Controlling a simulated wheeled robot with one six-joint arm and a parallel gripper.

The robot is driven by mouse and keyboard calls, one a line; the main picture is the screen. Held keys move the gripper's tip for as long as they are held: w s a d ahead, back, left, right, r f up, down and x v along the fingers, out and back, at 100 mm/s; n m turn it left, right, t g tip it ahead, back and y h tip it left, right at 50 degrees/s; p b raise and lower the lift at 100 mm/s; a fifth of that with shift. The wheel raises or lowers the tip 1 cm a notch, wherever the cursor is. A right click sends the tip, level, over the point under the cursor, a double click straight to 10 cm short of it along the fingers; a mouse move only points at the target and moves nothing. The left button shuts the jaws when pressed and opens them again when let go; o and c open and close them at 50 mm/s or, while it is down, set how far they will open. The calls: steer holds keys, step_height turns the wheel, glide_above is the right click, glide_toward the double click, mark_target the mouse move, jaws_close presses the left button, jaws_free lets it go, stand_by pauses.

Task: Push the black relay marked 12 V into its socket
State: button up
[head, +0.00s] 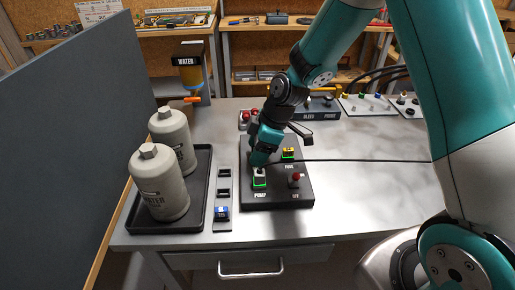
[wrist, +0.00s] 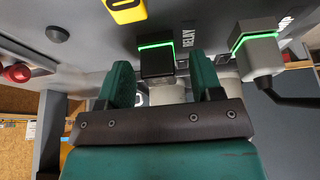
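A black block (wrist: 157,62) with a glowing green line is fixed at the panel by the word RELAY in the wrist view. I take it for the relay; no 12 V mark is readable, and I cannot tell how deep it sits. My gripper (wrist: 165,80) is open, its two teal fingers apart, with the block showing between and beyond them and gaps on both sides. In the head view my gripper (head: 258,160) is over the upper left of the dark control panel (head: 277,201) and hides the relay.
Two grey canisters (head: 160,183) stand in a black tray (head: 200,205) at left.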

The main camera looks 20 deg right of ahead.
steer(key=b+v, duration=0.2)
steer(key=v, duration=1.5)
steer(key=s+a+m, duration=0.3)
steer(key=s+a, duration=0.2)
steer(key=s, duration=0.6)
steer(key=s+a+r+m+g, duration=0.1)
steer(key=s+a+m, duration=0.3)
steer(key=s, duration=0.7)
steer(key=shift+s+a, duration=0.4)
steer(key=shift+a, duration=0.4)
steer(key=shift+r, duration=0.1)
